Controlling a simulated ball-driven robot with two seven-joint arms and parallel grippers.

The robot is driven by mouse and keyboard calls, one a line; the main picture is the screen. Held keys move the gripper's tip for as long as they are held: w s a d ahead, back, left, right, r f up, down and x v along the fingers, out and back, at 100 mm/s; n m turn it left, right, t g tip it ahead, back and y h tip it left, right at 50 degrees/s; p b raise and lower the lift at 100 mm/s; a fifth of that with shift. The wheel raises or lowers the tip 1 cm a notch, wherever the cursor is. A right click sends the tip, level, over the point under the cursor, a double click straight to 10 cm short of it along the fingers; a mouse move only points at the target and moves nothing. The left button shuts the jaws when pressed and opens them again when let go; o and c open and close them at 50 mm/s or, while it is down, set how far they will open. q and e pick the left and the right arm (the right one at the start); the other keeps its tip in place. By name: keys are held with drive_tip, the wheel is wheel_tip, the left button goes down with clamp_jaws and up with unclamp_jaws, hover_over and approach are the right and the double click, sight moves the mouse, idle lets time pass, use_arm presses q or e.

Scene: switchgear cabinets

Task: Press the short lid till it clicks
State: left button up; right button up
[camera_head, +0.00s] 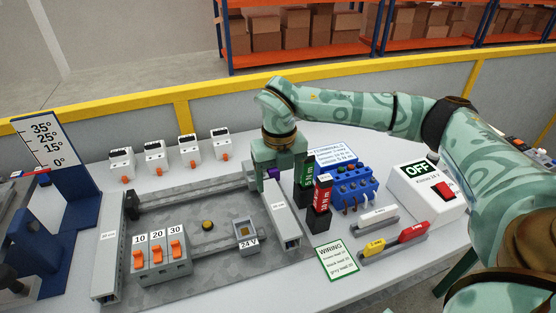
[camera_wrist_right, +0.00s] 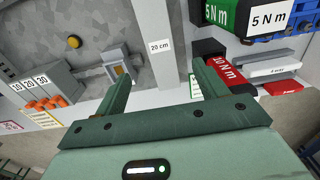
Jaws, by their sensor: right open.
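The short grey lid marked 20 cm (camera_head: 281,213) lies along the right end of the grey panel (camera_head: 210,268). It also shows in the wrist view as a pale strip (camera_wrist_right: 153,42) ahead of my fingers. I cannot tell whether it is fully seated. My right gripper (camera_head: 279,174) points down over the lid's far end, its two green fingers apart. In the wrist view the right gripper (camera_wrist_right: 158,78) is open, with nothing held between its fingers. My left gripper is out of view.
Breakers marked 10, 20, 30 (camera_head: 158,259) and a 24 V box (camera_head: 246,235) sit on the panel. Green (camera_head: 306,172) and red (camera_head: 322,196) torque tools stand right of the lid, close to my gripper. An OFF switch box (camera_head: 421,190) is farther right.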

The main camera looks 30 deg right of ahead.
sight(280, 208)
wheel_tip(280, 208, down, 8)
drive_tip(key=shift+s+f+b, duration=0.1)
drive_tip(key=shift+f+b, duration=0.1)
drive_tip(key=shift+b, duration=0.4)
drive_tip(key=shift+f, duration=0.3)
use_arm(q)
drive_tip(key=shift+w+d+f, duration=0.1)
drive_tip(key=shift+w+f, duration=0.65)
use_arm(e)
drive_tip(key=shift+f, duration=0.15)
drive_tip(key=c, duration=1.2)
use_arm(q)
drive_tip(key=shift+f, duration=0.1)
use_arm(e)
drive_tip(key=shift+f, duration=0.3)
drive_tip(key=o, duration=1.2)
